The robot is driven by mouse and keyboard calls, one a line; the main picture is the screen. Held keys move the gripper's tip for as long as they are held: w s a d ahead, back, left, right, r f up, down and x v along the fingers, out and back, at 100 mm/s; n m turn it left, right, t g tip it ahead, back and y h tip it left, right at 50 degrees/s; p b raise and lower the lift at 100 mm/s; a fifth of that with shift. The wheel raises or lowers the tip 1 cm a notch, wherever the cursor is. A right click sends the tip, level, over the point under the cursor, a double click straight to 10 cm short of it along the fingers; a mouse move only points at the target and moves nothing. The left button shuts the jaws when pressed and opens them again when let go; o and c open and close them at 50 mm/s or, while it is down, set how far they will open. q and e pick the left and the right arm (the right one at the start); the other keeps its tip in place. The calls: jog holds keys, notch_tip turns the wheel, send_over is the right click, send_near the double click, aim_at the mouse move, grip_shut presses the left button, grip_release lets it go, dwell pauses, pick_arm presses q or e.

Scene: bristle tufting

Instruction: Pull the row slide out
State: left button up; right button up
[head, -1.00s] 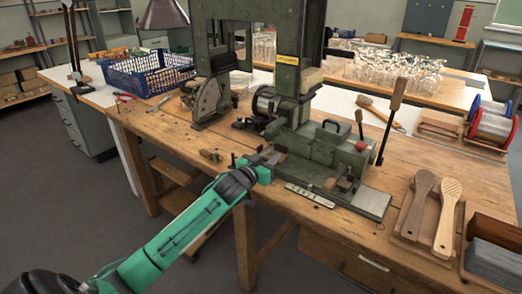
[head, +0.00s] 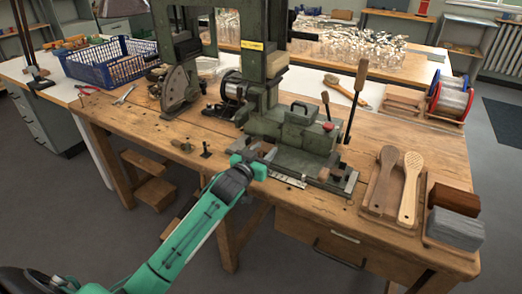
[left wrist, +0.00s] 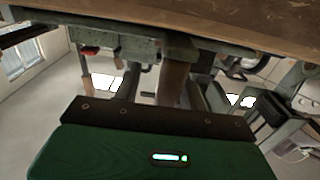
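The green tufting machine (head: 295,128) stands on the wooden bench. A low slide assembly with a flat metal plate (head: 338,180) and a small wooden knob (head: 323,174) sits at its front right. My left gripper (head: 265,154) is at the front left of the machine base, left of that knob. In the left wrist view its two dark fingers (left wrist: 170,92) stand apart, with a brown wooden handle (left wrist: 173,78) seen between them; I cannot tell whether they touch it. The fingertips are partly hidden in the head view. My right gripper is not in view.
A tall wooden-handled lever (head: 355,100) rises at the machine's right. Two wooden brush bodies (head: 395,187) and a tray of grey bristle (head: 453,228) are at the right. A blue basket (head: 110,62) stands at the left. The bench's front left is mostly clear.

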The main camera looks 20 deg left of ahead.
pick_arm(q)
jog(key=s+a, duration=0.1)
jog(key=s, duration=1.2)
jog(key=shift+s, duration=0.4)
jog(key=shift+a, duration=0.1)
